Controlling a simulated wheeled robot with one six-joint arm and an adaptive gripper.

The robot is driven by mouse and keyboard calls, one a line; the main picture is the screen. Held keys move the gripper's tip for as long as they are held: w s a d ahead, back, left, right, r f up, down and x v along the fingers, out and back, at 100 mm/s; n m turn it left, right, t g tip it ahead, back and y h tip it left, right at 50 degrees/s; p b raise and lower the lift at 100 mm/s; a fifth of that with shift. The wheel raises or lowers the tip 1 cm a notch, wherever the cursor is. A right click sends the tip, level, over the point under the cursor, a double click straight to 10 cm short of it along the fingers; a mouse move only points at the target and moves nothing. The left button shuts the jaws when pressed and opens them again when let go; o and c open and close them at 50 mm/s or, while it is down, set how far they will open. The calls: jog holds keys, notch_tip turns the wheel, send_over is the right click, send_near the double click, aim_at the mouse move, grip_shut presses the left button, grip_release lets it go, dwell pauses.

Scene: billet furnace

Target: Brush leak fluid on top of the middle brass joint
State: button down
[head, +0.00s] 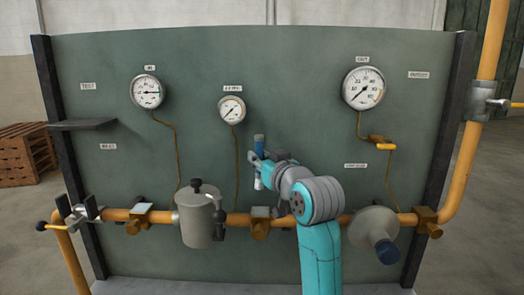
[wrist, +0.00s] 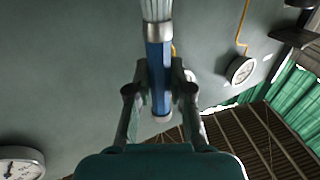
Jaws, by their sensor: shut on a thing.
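My gripper (head: 260,163) is shut on a brush (head: 259,142) with a blue handle, also seen in the wrist view (wrist: 159,70) between both fingers. The brush is about upright, its pale bristle end down. In the head view the bristles hang above the middle brass joint (head: 260,228), with a visible gap between them.
A grey canister (head: 200,220) with a black knob stands left of the middle joint. A round regulator (head: 374,225) with a blue cap is to the right. Other brass joints (head: 139,214) sit on the pipe. The green panel (head: 300,75) with gauges is behind; a small shelf (head: 82,124) juts out left.

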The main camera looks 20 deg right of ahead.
jog(key=shift+r, duration=1.2)
